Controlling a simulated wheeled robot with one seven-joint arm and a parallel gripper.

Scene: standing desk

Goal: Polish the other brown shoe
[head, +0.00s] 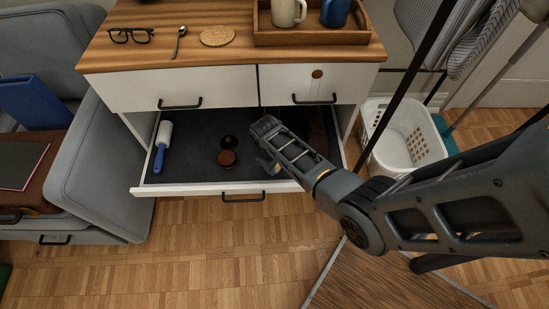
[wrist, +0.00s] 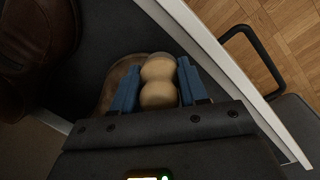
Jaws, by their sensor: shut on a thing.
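My gripper (wrist: 157,78) is shut on a pale wooden double-knobbed handle (wrist: 158,95), with one blue finger on each side. The handle appears to belong to a brush, with a brown rounded body (wrist: 118,82) beside it; its underside is hidden. In the head view my gripper (head: 268,162) is low inside the open drawer, near its front wall. A dark brown leather shoe (wrist: 35,45) lies at the upper left of the wrist view, apart from the fingers. In the head view my arm largely hides the drawer's right side. A polish tin (head: 227,158) and a dark round piece (head: 229,142) lie left of my gripper.
The open drawer (head: 180,189) has a white front wall close to my gripper. A blue-handled lint roller (head: 161,147) lies at its left. The desktop (head: 220,55) overhangs the drawer's back. A white basket (head: 400,145) stands at right.

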